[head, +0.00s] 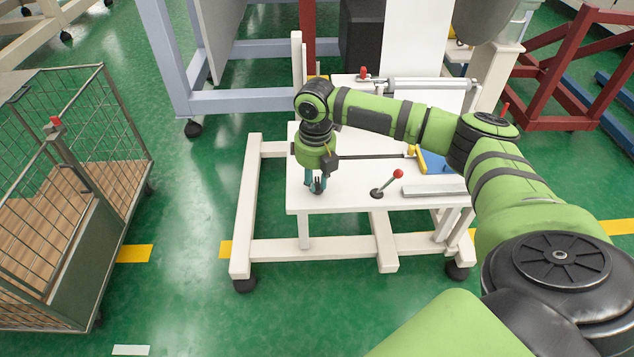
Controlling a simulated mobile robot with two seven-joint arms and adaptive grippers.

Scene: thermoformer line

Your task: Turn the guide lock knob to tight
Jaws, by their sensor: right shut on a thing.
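My right gripper (316,184) points down over the front left part of the white machine table (340,202). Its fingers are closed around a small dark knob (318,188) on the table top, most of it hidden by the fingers. This appears to be the guide lock knob; whether it sits loose or tight cannot be seen. My left gripper is not in view.
A lever with a red ball (398,174) stands right of the gripper, near a grey bar (434,191). A blue plate with yellow edging (434,163) lies behind. A wire cage cart (108,205) stands left. The green floor between is clear.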

